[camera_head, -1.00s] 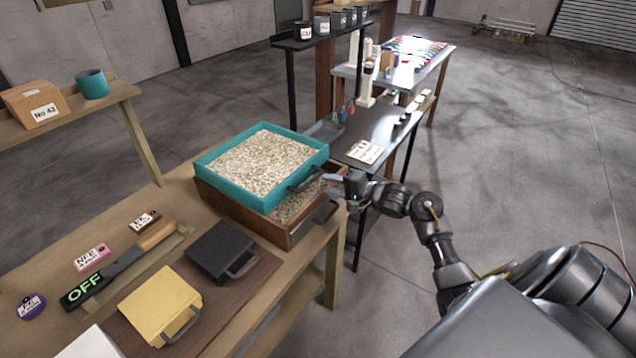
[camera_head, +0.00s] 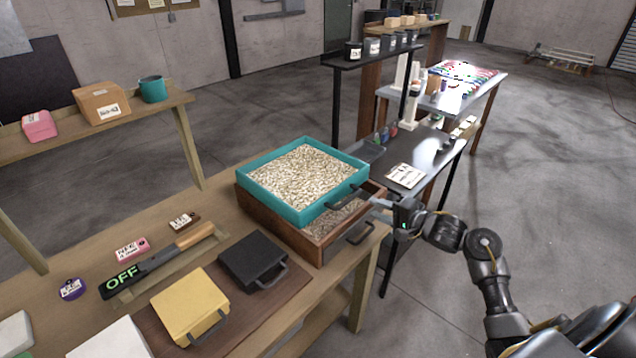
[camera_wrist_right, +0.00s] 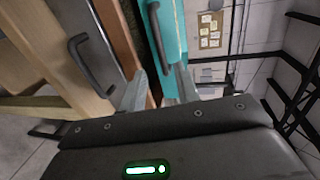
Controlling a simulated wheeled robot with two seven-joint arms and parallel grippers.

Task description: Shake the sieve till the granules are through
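The teal sieve (camera_head: 300,213), full of pale granules, rests on a brown wooden box (camera_head: 290,235) on the bench. Pale granules also show inside the box at its right end, below the sieve. The sieve's dark handle (camera_head: 347,200) faces my right gripper (camera_head: 377,203). In the right wrist view, the two fingers of the right gripper (camera_wrist_right: 160,88) stand apart, with the sieve handle (camera_wrist_right: 156,40) just ahead of and between them; contact is not clear. The box has its own dark handle (camera_wrist_right: 88,68) to the left there. My left gripper is out of view.
A black case (camera_head: 252,260), a yellow case (camera_head: 190,305) and a tool marked OFF (camera_head: 122,282) lie on the bench (camera_head: 225,210). A dark metal table (camera_head: 435,150) stands behind the sieve. Open floor (camera_head: 560,170) lies to the right.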

